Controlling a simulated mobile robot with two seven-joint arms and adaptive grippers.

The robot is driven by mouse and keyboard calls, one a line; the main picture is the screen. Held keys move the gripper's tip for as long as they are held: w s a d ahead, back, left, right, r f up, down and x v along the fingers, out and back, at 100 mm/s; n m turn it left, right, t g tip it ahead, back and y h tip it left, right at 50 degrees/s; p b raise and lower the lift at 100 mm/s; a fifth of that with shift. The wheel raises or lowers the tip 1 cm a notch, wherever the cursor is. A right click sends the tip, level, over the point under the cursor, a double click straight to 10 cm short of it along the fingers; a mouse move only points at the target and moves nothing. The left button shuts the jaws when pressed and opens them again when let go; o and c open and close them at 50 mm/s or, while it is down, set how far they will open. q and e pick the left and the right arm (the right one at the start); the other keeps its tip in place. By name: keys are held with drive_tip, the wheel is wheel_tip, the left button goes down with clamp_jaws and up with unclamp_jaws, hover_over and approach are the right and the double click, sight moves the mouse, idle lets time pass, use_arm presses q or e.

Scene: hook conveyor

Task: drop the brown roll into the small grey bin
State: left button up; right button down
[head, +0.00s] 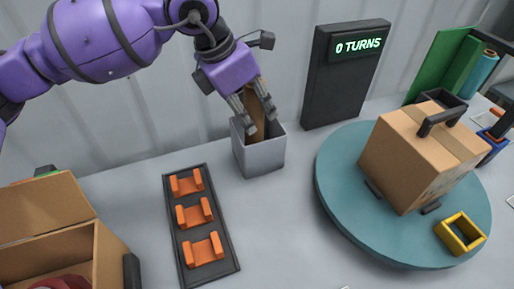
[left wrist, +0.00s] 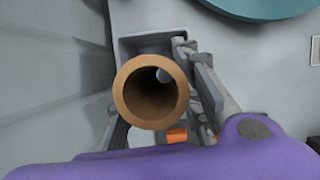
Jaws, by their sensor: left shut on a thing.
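The brown roll (head: 257,107) is held upright by my left gripper (head: 251,106) above the small grey bin. Its lower end reaches into the bin's opening, and its lowest part is hidden by the front wall. The small grey bin (head: 263,157) stands on the table against the back wall. In the left wrist view the roll (left wrist: 150,95) is a hollow tube seen end-on, with my left gripper's fingers beside it. The bin's rim (left wrist: 143,39) shows behind the roll. My right gripper is not in view.
A black rack (head: 208,226) with orange cradles lies left of the bin. A teal turntable (head: 400,246) bears a cardboard box (head: 410,160) and a yellow frame (head: 460,233). A dark sign (head: 341,75) reading "0 TURNS" stands behind. An open carton (head: 60,250) is front left.

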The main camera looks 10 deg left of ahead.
use_arm(q)
drive_tip(key=shift+f, duration=0.85)
drive_tip(key=shift+f+b, duration=0.35)
drive_tip(key=shift+b, duration=0.1)
drive_tip(key=shift+f, duration=0.2)
drive_tip(key=o, duration=1.2)
drive_tip(key=shift+o, duration=0.2)
drive_tip(key=shift+r, duration=0.1)
drive_tip(key=v, duration=1.2)
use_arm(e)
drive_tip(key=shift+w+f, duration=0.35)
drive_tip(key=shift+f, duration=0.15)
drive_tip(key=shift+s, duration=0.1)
